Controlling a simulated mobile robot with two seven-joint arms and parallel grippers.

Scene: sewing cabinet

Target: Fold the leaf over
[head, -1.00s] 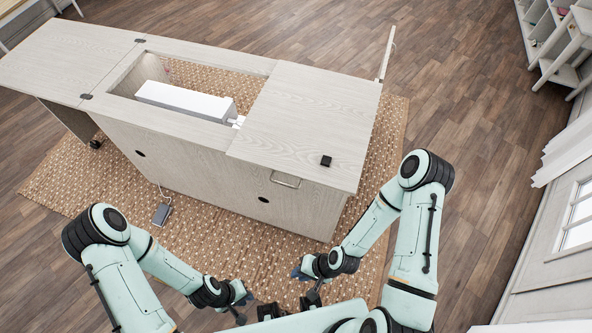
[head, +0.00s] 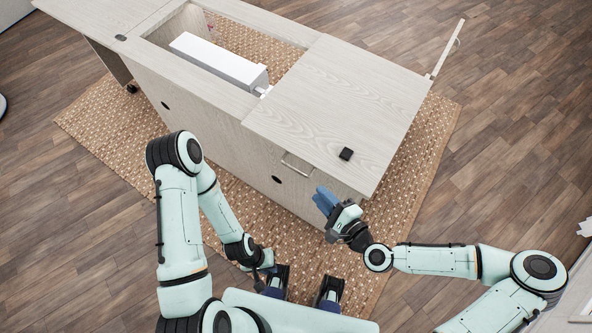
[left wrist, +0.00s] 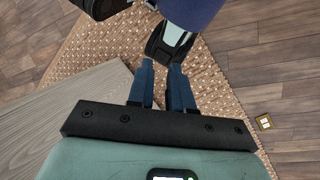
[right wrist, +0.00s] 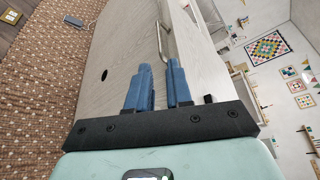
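The pale wood cabinet (head: 215,125) has a flat right top panel (head: 345,90) with a small black block (head: 346,154) near its front edge. A left leaf (head: 85,15) lies out flat, with a dark hinge (head: 121,38) at its seam. My right gripper (head: 322,199) is open and empty, just in front of the cabinet's right front, below the panel edge and near the metal handle (head: 297,164). The handle also shows beyond its fingers in the right wrist view (right wrist: 166,35). My left gripper (left wrist: 162,92) is open and empty, low before the cabinet, partly hidden in the head view.
A white sewing machine (head: 220,62) sits in the cabinet's open well. A panel (head: 448,48) stands out from the back right corner. A woven rug (head: 110,130) lies under the cabinet. Wood floor (head: 510,120) is clear to the right.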

